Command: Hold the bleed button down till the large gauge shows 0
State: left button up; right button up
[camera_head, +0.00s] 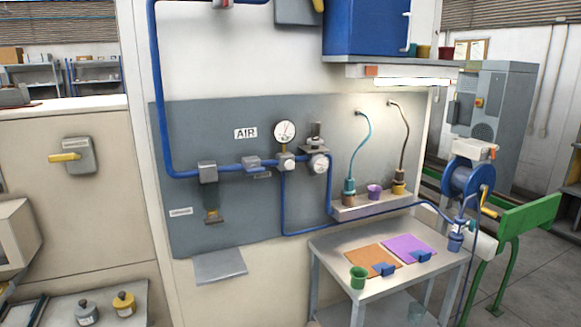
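The large gauge (285,131) has a round white dial and stands above the blue air pipe, right of the AIR sign (245,133). Its needle appears slanted, but the reading is too small to tell. A smaller gauge (320,163) is on the grey regulator (315,143) just right of it. A grey filter unit (208,172) with a bowl below hangs on the pipe at left, and a grey block (251,162) sits between. I cannot tell which part is the bleed button. Neither of my grippers is in view.
A low metal table (335,252) holds an orange mat (372,261), a purple mat (408,249) and a green cup (358,277). A grey shelf (220,266) sticks out below the panel (265,215). A blue hose reel (468,180) and green bench (525,222) are at right.

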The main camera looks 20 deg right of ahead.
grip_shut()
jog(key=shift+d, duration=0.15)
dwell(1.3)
